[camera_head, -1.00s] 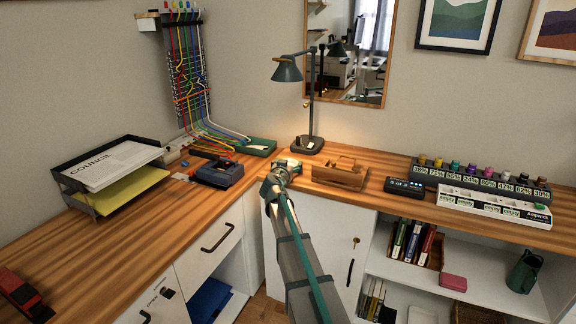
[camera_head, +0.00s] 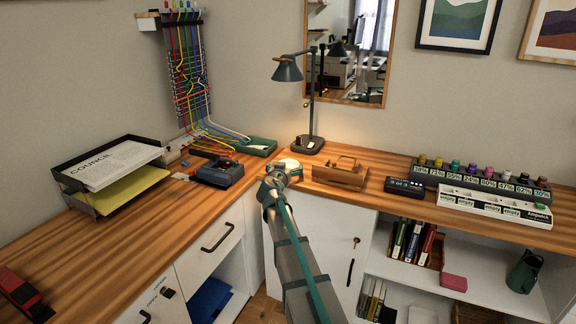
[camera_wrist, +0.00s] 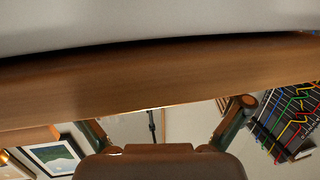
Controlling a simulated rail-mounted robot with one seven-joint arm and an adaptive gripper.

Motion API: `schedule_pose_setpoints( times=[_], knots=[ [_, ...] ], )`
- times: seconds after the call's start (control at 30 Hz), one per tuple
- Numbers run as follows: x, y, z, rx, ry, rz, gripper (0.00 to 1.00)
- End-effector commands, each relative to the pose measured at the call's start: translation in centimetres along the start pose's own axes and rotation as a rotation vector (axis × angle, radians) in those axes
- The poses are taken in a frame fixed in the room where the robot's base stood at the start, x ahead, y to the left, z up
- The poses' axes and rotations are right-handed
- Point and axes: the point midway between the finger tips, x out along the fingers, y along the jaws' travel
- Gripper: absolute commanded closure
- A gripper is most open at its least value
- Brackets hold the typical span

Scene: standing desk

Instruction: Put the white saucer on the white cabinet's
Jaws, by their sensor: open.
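A small white round thing, likely the white saucer (camera_head: 287,164), lies on the wooden desk near the inner corner, left of a wooden organiser. My gripper (camera_head: 291,172) is right at its near side and partly hides it. I cannot tell whether they touch. In the wrist view my gripper's two fingers (camera_wrist: 165,125) are spread apart with nothing seen between them. A pale surface fills the top of that view; I cannot tell what it is. The white cabinet (camera_head: 328,240) stands under the desk, its door with a dark handle closed.
The desk lamp (camera_head: 311,143) stands behind the white thing. The wooden organiser (camera_head: 340,177) is close on the right, and a blue-grey device (camera_head: 219,172) is on the left. A black clock (camera_head: 404,187) and a white labelled tray (camera_head: 490,207) lie farther right.

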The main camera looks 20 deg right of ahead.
Motion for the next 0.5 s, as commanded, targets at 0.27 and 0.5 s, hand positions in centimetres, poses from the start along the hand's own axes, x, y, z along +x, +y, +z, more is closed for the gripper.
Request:
schedule_pose_setpoints(
  times=[0.27, 0.5],
  knots=[
    [-5.9, 0.2, 0.1, 0.000, 0.000, 0.001, 0.00],
    [-8.4, 0.1, 0.1, 0.000, 0.000, 0.002, 0.00]
  ],
)
